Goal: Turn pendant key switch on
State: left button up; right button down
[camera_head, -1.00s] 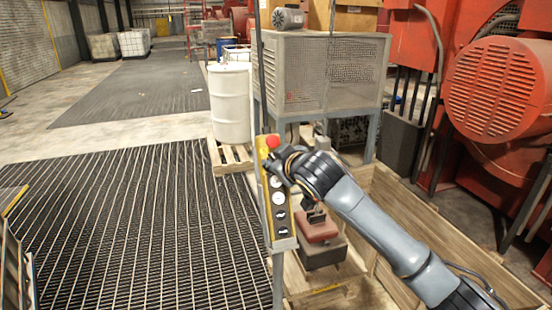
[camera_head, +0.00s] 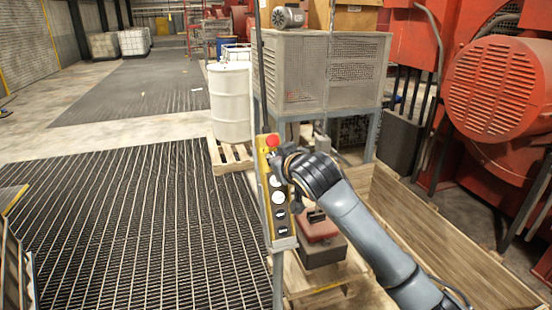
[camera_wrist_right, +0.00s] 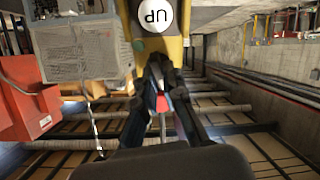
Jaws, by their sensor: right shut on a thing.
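The yellow pendant (camera_head: 267,211) hangs upright at the middle of the head view, with a red button (camera_head: 272,141) at its top and round buttons down its face. In the right wrist view the pendant (camera_wrist_right: 145,50) appears upside down, with a white UP button (camera_wrist_right: 155,14). My right gripper (camera_head: 281,166) is at the pendant's upper face, just below the red button. In the wrist view its fingers (camera_wrist_right: 160,72) are close together against the pendant. The key switch is hidden by the fingers, so its position cannot be read. My left gripper is out of view.
A mesh-sided cabinet (camera_head: 292,75) stands behind the pendant, with a white drum (camera_head: 231,103) on a pallet at left. A wooden crate (camera_head: 455,240) and red machinery (camera_head: 500,88) are at right. Dark grating (camera_head: 130,220) at left is open floor.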

jog(key=m+p, duration=0.1)
jog(key=m, duration=0.4)
jog(key=shift+h, duration=0.3)
jog(key=shift+m+h+p, duration=0.3)
jog(key=shift+m+p, duration=0.4)
jog(key=shift+m, duration=1.4)
jog(key=shift+d, duration=0.1)
jog(key=c, duration=1.4)
grip_release()
jog(key=shift+c, duration=0.2)
jog(key=shift+s, duration=0.1)
jog(key=v, duration=1.1)
jog(key=shift+s, duration=0.4)
